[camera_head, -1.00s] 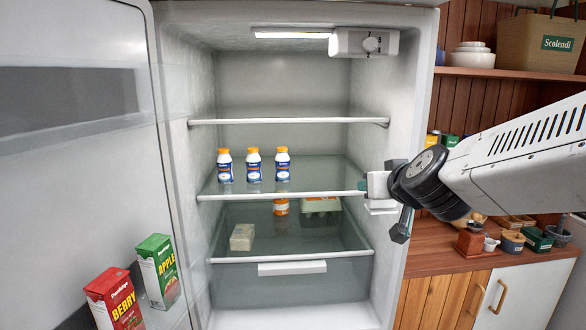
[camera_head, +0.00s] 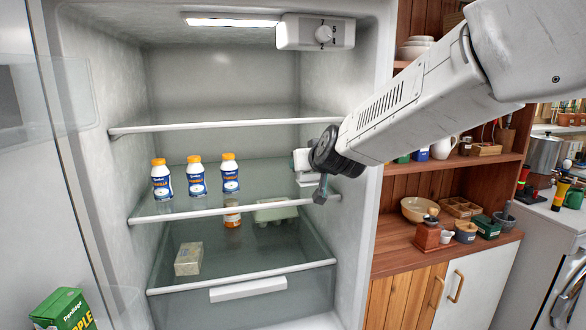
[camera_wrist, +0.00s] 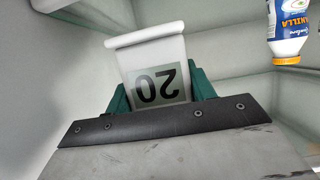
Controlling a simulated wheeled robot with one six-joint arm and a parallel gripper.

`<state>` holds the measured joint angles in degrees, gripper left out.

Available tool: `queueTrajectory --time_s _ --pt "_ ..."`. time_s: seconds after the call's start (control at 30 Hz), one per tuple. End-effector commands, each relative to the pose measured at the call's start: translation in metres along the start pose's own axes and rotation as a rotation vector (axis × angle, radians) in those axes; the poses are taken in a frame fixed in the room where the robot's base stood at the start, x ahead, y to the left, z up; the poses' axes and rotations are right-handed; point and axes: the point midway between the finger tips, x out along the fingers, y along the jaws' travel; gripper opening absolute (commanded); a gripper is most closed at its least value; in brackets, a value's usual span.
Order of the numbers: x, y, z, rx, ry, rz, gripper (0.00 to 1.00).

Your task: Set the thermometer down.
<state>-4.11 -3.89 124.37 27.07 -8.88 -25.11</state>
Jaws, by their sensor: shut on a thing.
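The thermometer is a white plate with a grey panel marked 20 and a rolled edge; it shows in the wrist view (camera_wrist: 158,62), upside down. My gripper (camera_wrist: 161,92), with green fingers, is shut on it. In the head view my gripper (camera_head: 302,167) is inside the open fridge near its right wall, at about the height of the middle shelf (camera_head: 235,206). The thermometer is small and partly hidden by my wrist there. I cannot tell whether it touches the shelf glass.
Several bottles with orange caps (camera_head: 197,178) stand on the middle shelf, left of my gripper. Below are an orange-lidded jar (camera_head: 232,214), an egg carton (camera_head: 275,211) and a pale block (camera_head: 189,259). The upper shelf (camera_head: 230,125) is empty. The middle shelf's right part looks clear.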

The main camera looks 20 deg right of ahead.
Motion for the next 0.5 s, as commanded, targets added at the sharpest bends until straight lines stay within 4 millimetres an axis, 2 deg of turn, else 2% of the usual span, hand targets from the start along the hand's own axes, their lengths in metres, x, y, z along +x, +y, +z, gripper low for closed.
queueTrajectory --time_s 0.03,0.2,0.5 --pt "0.015 0.000 -0.005 0.000 -0.002 0.001 0.31" --pt "0.048 -0.001 -0.019 0.000 -0.001 -0.001 0.31" --pt "0.074 -0.003 -0.027 -0.003 -0.001 -0.003 0.31"
